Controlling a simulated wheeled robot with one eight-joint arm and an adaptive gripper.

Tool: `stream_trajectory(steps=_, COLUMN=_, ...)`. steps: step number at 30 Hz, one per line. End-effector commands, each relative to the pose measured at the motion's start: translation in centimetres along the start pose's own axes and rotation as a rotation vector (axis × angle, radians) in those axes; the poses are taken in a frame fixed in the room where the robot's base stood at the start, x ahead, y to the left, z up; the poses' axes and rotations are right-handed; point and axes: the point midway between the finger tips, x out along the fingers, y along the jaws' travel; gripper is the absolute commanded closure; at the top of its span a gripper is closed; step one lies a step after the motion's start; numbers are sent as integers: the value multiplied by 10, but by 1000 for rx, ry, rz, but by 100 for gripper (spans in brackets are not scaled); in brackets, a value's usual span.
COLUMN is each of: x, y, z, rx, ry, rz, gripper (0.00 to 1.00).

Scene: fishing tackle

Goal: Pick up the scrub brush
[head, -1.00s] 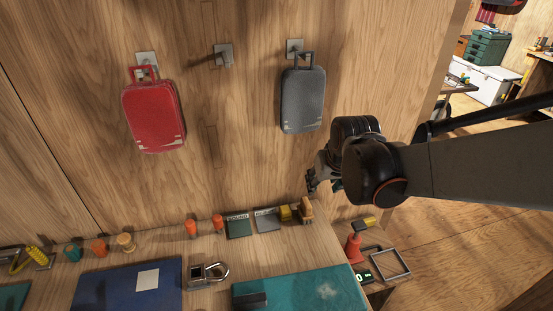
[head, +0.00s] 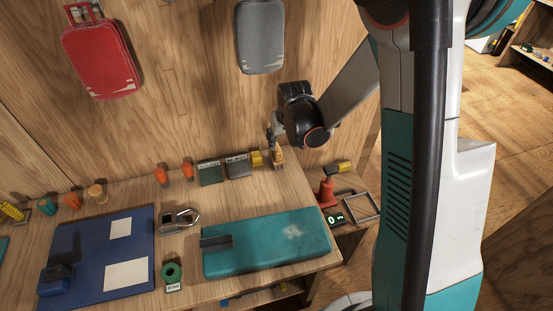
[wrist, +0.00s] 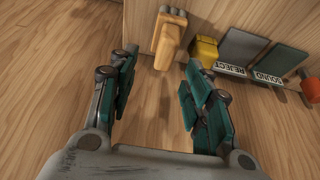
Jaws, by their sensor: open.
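The scrub brush (head: 279,158) looks like a small tan wooden piece standing at the back right of the workbench, against the wooden wall. In the wrist view it (wrist: 167,45) shows at the top, with a pale grey end pointing to the top edge. My gripper (head: 272,138) hangs just above the brush in the head view, and its fingertips partly overlap it. In the wrist view my gripper (wrist: 159,62) is open, with teal pads apart and nothing between them. The brush is ahead of the gap between the fingertips; contact cannot be told.
A yellow block (wrist: 205,50) stands close beside the brush, followed by the REJECT plate (wrist: 239,50) and SOUND plate (wrist: 280,63). Red (head: 100,55) and grey (head: 260,38) cases hang above.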

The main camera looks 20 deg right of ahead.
Motion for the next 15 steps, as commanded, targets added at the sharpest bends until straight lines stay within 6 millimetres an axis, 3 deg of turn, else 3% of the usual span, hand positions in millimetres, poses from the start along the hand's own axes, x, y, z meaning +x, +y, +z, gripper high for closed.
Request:
stream_trajectory(steps=3, x=18, y=0, z=1, rx=0, ry=0, rz=0, gripper=55)
stream_trajectory(steps=11, x=31, y=-2, z=0, rx=-1, ry=0, rz=0, gripper=55)
stream_trajectory(steps=15, x=48, y=-5, z=2, rx=-1, ry=0, rz=0, gripper=55)
